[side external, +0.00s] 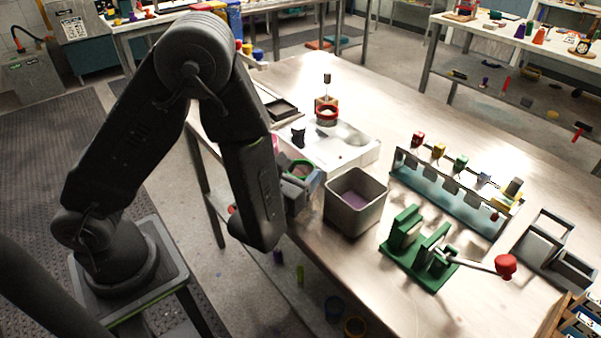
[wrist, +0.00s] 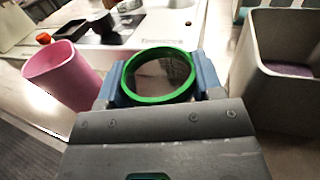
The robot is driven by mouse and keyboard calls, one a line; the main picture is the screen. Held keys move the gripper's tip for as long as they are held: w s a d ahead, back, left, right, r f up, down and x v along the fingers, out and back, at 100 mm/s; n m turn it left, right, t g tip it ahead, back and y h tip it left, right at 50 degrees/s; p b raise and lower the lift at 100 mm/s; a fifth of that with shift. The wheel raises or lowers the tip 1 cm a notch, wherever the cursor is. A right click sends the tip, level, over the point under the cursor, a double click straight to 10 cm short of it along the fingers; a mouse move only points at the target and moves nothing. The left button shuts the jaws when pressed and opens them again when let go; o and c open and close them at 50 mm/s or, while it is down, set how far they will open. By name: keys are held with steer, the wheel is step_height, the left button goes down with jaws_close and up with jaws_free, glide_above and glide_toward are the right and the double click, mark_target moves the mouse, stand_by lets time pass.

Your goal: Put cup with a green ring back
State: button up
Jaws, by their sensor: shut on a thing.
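The cup with a green ring (wrist: 160,97) is between the two blue fingers of my gripper (wrist: 160,82) in the wrist view. My gripper is shut on it. The green rim faces up towards the wrist camera, and the cup's lower body is hidden. In the side view the green ring (side external: 301,169) shows at my gripper (side external: 300,186), left of the grey square bucket (side external: 355,202), near the table's left edge. My arm hides part of it there.
The grey bucket with purple contents also stands right of my gripper in the wrist view (wrist: 265,95). A pink bucket (wrist: 62,75) stands on the left. A red-ringed cup (side external: 327,115) and a black object (side external: 298,134) are behind. A rack (side external: 450,192) and green press (side external: 420,250) stand right.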

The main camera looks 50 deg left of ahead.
steer(key=shift+f, duration=0.15)
steer(key=o, duration=1)
